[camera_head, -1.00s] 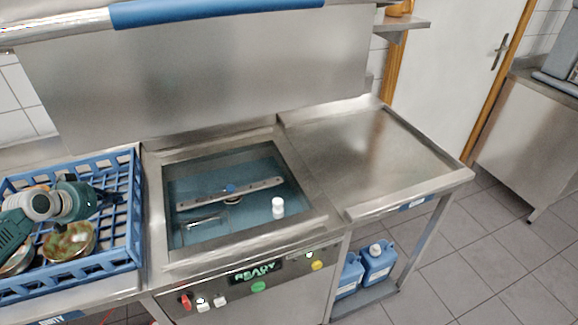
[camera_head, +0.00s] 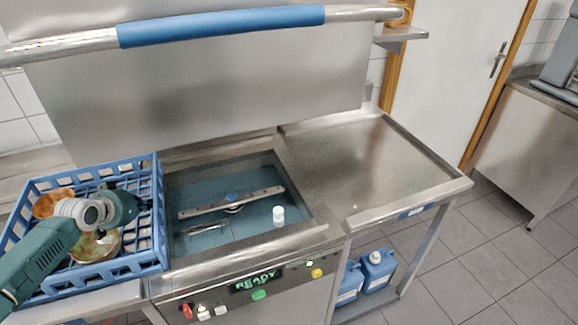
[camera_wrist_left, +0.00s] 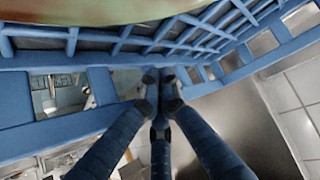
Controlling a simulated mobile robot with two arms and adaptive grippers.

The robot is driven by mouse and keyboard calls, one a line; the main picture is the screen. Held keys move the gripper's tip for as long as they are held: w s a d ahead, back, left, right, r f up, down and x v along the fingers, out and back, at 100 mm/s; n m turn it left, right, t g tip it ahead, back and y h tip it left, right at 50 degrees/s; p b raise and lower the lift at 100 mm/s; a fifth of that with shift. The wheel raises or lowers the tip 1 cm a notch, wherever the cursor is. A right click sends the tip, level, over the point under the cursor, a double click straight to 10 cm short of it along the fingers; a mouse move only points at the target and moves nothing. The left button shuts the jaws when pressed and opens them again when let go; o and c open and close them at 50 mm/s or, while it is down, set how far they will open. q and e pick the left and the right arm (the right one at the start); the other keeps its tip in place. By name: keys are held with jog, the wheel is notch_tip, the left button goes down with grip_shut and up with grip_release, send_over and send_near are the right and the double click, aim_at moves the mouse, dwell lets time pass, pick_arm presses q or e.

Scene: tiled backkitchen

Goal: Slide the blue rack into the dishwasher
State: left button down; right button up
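The blue rack (camera_head: 75,180) sits on the steel counter at the left, its right side at the left edge of the dishwasher's open basin (camera_head: 190,262). It holds an orange bowl (camera_head: 50,204) and a greenish bowl (camera_head: 97,246). My left gripper (camera_head: 140,203) reaches over the rack to its right side; its fingertips are hidden in the head view. In the left wrist view, the fingers (camera_wrist_left: 159,82) come together at the rack's rim (camera_wrist_left: 60,92) and appear closed on it. My right gripper is in neither view.
The dishwasher hood (camera_head: 200,85) is raised, with a blue-sleeved handle (camera_head: 220,24). A spray arm (camera_head: 232,202) and a white cap-like piece (camera_head: 279,216) show in the basin. The right steel counter (camera_head: 375,165) is empty. Blue canisters (camera_head: 377,268) stand below it.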

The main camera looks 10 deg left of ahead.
pick_arm(q)
jog(key=w+d, duration=0.4)
jog(key=d, duration=0.3)
jog(key=w+d, duration=0.5)
jog(key=d, duration=0.3)
jog(key=w+d, duration=0.5)
jog(key=d, duration=0.3)
jog(key=shift+w+d, duration=0.1)
jog(key=shift+d, duration=0.15)
jog(key=w+d+b, duration=0.1)
jog(key=d, duration=0.1)
jog(key=w+d+b, duration=0.1)
jog(key=w+d, duration=0.1)
jog(key=w+d+b, duration=0.1)
jog(key=d, duration=0.2)
jog(key=shift+w, duration=0.15)
jog(key=w+d+b, duration=0.1)
jog(key=d+b, duration=0.1)
jog(key=w+d+b, duration=0.2)
jog(key=d, duration=0.1)
jog(key=w+d+b, duration=0.1)
jog(key=d+b, duration=0.1)
jog(key=shift+w+d+r+b, duration=0.1)
jog(key=shift+w+d+b, duration=0.25)
jog(key=shift+b, duration=0.05)
jog(key=shift+s+a+p, duration=0.4)
jog(key=shift+a+p, duration=0.4)
jog(key=shift+p, duration=0.25)
notch_tip(320, 180, up, 8)
jog(key=p, duration=0.7)
